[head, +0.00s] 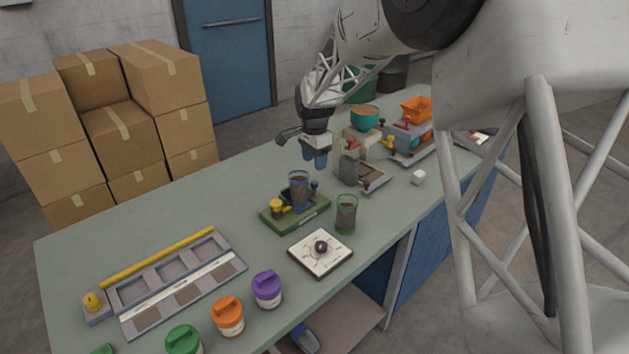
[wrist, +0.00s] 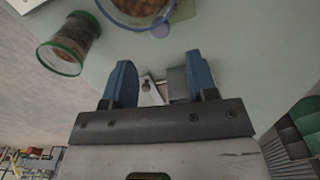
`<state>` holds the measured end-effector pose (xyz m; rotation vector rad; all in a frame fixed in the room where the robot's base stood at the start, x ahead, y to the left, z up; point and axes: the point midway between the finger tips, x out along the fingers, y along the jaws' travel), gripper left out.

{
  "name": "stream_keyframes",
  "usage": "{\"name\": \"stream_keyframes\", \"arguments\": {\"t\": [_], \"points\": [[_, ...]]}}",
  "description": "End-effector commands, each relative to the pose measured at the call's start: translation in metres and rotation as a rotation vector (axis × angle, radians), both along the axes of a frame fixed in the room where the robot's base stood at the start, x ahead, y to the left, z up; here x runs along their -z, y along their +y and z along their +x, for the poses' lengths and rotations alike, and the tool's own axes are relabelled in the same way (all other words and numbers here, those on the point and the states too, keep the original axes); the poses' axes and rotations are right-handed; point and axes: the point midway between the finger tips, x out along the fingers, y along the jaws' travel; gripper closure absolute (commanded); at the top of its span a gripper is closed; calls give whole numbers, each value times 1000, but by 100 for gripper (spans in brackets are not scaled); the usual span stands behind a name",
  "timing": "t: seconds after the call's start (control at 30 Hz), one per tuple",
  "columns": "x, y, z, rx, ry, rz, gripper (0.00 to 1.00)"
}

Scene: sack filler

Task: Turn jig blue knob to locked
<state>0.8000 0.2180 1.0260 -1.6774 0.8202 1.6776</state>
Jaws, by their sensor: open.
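The jig (head: 292,218) is a green base on the bench. A clear blue-rimmed container (head: 299,188) with brown contents stands in it; the container also shows at the top of the wrist view (wrist: 135,12). The blue knob (head: 315,187) is at the jig's right rear, beside the container; its exact setting is too small to tell. A yellow knob (head: 277,207) sits at the jig's left. My gripper (head: 317,162) has blue fingers, is open and empty, and hangs above and slightly behind the jig, apart from the knob. The fingers also show in the wrist view (wrist: 160,80).
A green-rimmed jar (head: 346,214) stands just right of the jig. A white dial plate (head: 320,252) lies in front. A grey device with a red handle (head: 360,168) is to the right of my gripper. Purple (head: 267,289) and orange (head: 228,316) lidded jars stand at the front edge.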

Motion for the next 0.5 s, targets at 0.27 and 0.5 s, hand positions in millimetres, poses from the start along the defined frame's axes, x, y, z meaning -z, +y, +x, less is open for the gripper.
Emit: {"name": "stream_keyframes", "arguments": {"t": [0.27,0.5], "points": [[8,0,0,-1,1,0,47],[30,0,0,-1,1,-1,47]]}}
